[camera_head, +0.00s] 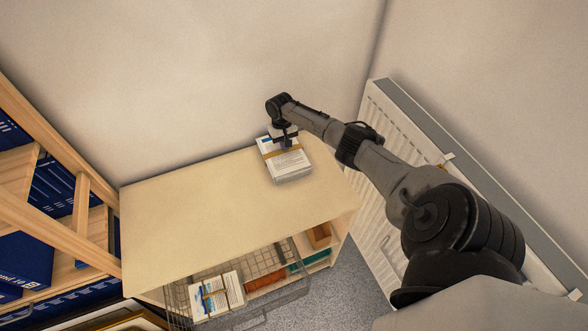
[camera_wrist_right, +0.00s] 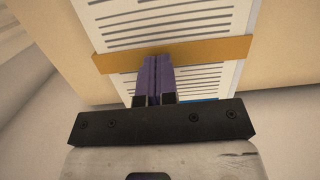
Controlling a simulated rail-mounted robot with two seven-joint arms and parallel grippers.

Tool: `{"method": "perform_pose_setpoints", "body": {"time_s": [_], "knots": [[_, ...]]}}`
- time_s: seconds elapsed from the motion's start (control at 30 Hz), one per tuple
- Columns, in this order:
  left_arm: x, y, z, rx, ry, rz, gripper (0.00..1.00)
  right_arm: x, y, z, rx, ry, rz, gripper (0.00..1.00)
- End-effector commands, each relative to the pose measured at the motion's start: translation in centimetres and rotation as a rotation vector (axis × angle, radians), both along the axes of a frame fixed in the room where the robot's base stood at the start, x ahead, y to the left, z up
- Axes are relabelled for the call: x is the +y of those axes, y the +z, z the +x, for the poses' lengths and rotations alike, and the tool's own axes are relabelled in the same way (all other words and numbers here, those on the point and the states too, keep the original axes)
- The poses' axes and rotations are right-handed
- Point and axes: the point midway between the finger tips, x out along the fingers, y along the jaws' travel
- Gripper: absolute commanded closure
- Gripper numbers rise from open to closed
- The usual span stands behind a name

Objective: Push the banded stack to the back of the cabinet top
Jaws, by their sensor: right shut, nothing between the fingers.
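The banded stack (camera_head: 289,170) of white printed sheets lies on the cabinet top (camera_head: 200,210), toward its right end, with its far side close to the wall. My right gripper (camera_head: 286,145) is over the far part of the stack. In the right wrist view, its purple fingers (camera_wrist_right: 156,66) are shut together with nothing between them. The fingertips overlap the stack's tan band (camera_wrist_right: 200,51) and the printed top sheet (camera_wrist_right: 165,25). I cannot tell whether they touch the paper. My left gripper is not in view.
A wire basket (camera_head: 287,296) at the cabinet's front holds another banded stack (camera_head: 217,296). A wooden shelf (camera_head: 45,130) with blue binders stands at left. A white radiator (camera_head: 385,135) is on the right wall. The left part of the cabinet top is clear.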

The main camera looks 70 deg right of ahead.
Motion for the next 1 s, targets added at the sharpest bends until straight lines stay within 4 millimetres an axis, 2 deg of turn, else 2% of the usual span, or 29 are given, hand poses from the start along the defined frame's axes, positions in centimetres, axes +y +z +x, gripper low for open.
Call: {"method": "perform_pose_setpoints", "body": {"time_s": [0.03,0.1,0.4,0.57,0.67,1.0], "knots": [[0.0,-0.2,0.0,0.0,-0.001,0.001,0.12,0.3,-1.3,-0.5,0.016,-0.001,0.001,1.0],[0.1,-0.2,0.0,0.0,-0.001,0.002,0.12,0.3,-1.3,-0.5,0.017,-0.002,0.001,1.0],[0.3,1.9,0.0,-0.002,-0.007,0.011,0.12,0.4,0.5,-0.5,0.017,-0.003,0.003,1.0],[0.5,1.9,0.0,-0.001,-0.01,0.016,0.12,0.2,1.0,-0.3,0.011,-0.003,0.002,1.0],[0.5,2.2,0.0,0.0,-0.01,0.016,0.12,-0.1,2.2,-0.1,0.007,-0.003,0.0,1.0],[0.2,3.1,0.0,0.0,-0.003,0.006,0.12,-1.0,8.8,1.0,0.003,-0.004,-0.003,1.0]]}}
